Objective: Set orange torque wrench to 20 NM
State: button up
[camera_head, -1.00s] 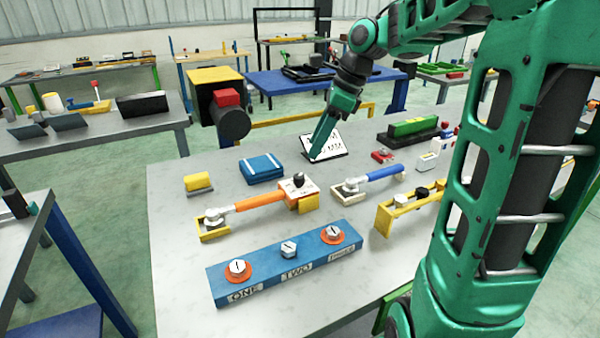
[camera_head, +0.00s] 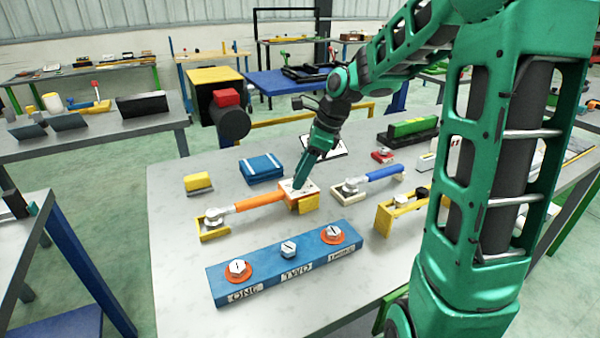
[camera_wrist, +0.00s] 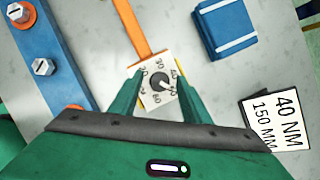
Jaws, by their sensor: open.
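The orange torque wrench (camera_head: 258,201) lies on the table, its head in a yellow holder at the left. Its white dial plate (camera_wrist: 150,72) carries numbers around a dark round knob (camera_wrist: 158,81), seen between my fingers in the wrist view. Which number the knob points at is too small to tell. My gripper (camera_head: 299,184) points down over this dial end. In the wrist view my gripper (camera_wrist: 157,88) is open, one finger on each side of the knob. Contact with the knob cannot be told.
A blue-handled wrench (camera_head: 383,173) lies to the right. A blue block with bolts (camera_head: 258,276) lies in front. A blue box (camera_head: 261,168) is behind. A sign (camera_wrist: 277,120) reads 40 NM and 150 MM. A yellow rack (camera_head: 384,220) stands at the right.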

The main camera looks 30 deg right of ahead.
jog(key=c, duration=1)
jog(key=shift+c, duration=0.2)
jog(key=shift+n, duration=0.3)
